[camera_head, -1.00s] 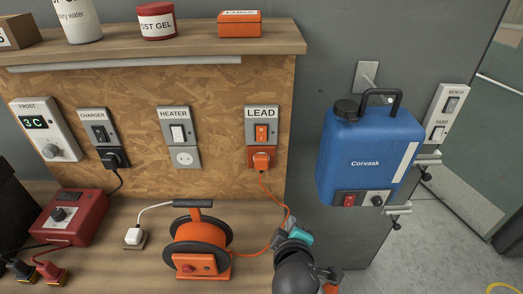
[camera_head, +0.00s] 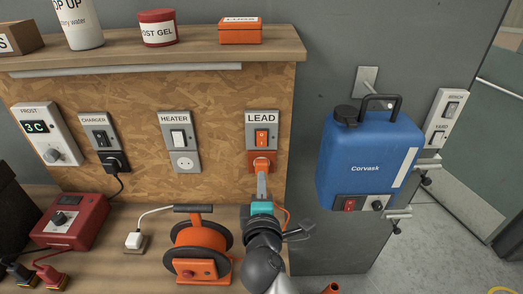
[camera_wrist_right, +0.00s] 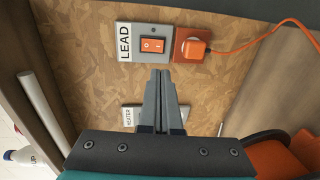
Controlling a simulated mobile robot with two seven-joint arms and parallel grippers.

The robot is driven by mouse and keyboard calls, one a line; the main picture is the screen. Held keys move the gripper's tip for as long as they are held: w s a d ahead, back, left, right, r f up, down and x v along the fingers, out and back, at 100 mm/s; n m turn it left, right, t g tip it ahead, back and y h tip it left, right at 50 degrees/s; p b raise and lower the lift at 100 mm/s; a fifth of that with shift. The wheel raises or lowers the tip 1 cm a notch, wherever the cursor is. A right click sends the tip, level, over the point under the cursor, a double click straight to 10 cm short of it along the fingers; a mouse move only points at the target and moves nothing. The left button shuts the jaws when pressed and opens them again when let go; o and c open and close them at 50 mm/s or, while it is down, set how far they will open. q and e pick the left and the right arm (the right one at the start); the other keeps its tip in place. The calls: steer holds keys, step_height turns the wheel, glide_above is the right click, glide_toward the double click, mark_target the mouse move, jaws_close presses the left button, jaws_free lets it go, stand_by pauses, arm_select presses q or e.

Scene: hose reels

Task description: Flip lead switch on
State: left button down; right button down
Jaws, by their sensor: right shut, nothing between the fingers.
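The lead switch (camera_head: 262,138) is an orange rocker on a grey plate labelled LEAD, on the chipboard panel. It also shows in the right wrist view (camera_wrist_right: 152,45), with its orange socket and plug (camera_wrist_right: 193,48) beside it. In the right wrist view the fingers (camera_wrist_right: 160,75) are together and empty, pointing toward the LEAD plate, with the rocker uncovered just beyond the tips. Contact cannot be told. My left gripper is not in view.
The heater switch (camera_head: 179,134) and charger switch (camera_head: 100,137) are to the left. An orange hose reel (camera_head: 198,255) stands on the bench left of my right arm. A blue Corvask tank (camera_head: 368,160) hangs to the right. A shelf (camera_head: 150,50) runs above the panel.

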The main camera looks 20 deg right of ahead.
mark_target(262, 145)
steer(key=x, duration=1.3)
steer(key=shift+w+d, duration=0.1)
steer(key=shift+w, duration=0.15)
steer(key=shift+f, duration=0.1)
steer(key=shift+w+f+b, duration=0.15)
steer(key=shift+b, duration=0.8)
steer(key=shift+d, duration=0.1)
